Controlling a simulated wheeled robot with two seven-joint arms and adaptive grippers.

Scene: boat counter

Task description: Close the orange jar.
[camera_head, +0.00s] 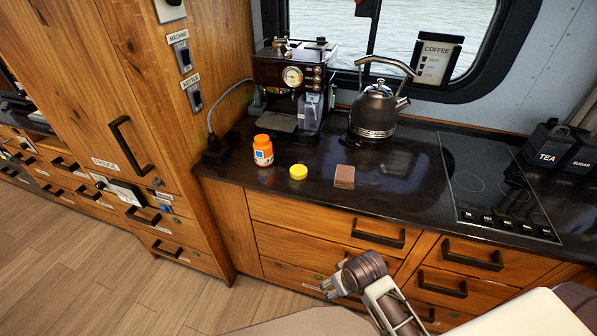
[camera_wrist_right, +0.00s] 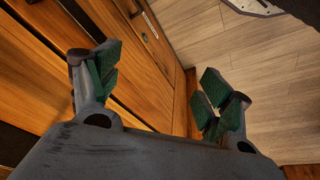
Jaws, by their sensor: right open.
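The orange jar (camera_head: 263,151) stands upright on the dark counter in the head view, left of centre, with a blue and white label. A round yellow lid (camera_head: 298,172) lies flat on the counter just to its right, apart from the jar. My right gripper (camera_head: 332,286) is low in front of the drawers, below the counter edge and away from both. In the right wrist view its green-padded fingers (camera_wrist_right: 160,78) are spread with nothing between them. Neither jar nor lid shows in that view. My left gripper is not in view.
A coffee machine (camera_head: 293,80) and a kettle (camera_head: 374,110) stand behind. A small brown block (camera_head: 345,177) lies right of the lid. The hob (camera_head: 490,180) and tea and sugar canisters (camera_head: 546,145) are at right. The dark counter (camera_head: 400,180) has free room before the hob.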

